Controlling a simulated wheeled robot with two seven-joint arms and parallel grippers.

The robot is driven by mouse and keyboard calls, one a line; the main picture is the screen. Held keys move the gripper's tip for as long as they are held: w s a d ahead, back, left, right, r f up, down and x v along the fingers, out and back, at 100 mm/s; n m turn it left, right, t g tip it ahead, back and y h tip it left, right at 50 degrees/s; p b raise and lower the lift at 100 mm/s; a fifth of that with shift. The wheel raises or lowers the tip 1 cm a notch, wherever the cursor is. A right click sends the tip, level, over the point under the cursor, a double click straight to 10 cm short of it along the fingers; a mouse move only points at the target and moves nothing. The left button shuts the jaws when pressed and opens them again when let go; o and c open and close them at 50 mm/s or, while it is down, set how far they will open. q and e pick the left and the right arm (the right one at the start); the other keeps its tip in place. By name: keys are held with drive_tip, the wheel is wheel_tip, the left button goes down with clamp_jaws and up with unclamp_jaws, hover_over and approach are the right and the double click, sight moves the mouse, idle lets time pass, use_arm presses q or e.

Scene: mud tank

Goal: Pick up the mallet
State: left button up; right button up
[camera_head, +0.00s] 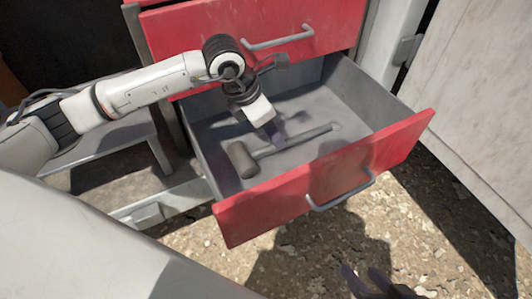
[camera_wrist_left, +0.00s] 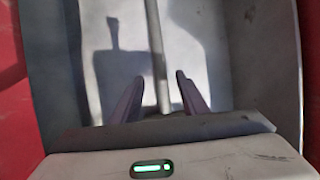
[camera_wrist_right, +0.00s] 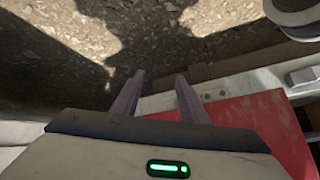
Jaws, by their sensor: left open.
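The mallet (camera_head: 242,160) lies in the open red-fronted drawer, its dark thick head at the left and its thin handle running to the right. My left gripper (camera_head: 274,132) reaches down into the drawer over the handle, near the head. In the left wrist view, the handle (camera_wrist_left: 157,50) runs between the two spread fingers of the left gripper (camera_wrist_left: 158,88); the mallet head is hidden there. I cannot tell how far above the handle the fingertips are. My right gripper (camera_head: 365,280) is outside the drawer, above the ground; the right wrist view shows its fingers (camera_wrist_right: 156,85) apart and empty.
The drawer's red front (camera_head: 325,180) with its grey handle (camera_head: 342,196) stands between the mallet and the ground. A closed red drawer (camera_head: 250,38) is above. A grey step (camera_head: 105,145) is at the left and a pale panel (camera_head: 480,100) at the right.

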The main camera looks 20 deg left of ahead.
sight(292, 141)
use_arm(q)
drive_tip(key=b+x, duration=0.2)
drive_tip(key=x, duration=0.3)
drive_tip(key=shift+w+d+r, duration=0.15)
drive_tip(key=shift+w, duration=0.05)
drive_tip(key=shift+w+d+f, duration=0.15)
drive_tip(key=shift+f, duration=0.25)
drive_tip(key=shift+r, duration=0.1)
clamp_jaws()
use_arm(e)
drive_tip(key=shift+w+a+r+t+y, duration=0.2)
drive_tip(key=shift+a+r+y, duration=0.05)
drive_tip(key=shift+a+r, duration=0.15)
drive_tip(key=shift+w+a+r+t+y, duration=0.2)
drive_tip(key=shift+a+r+y, duration=0.1)
drive_tip(key=shift+r, duration=0.1)
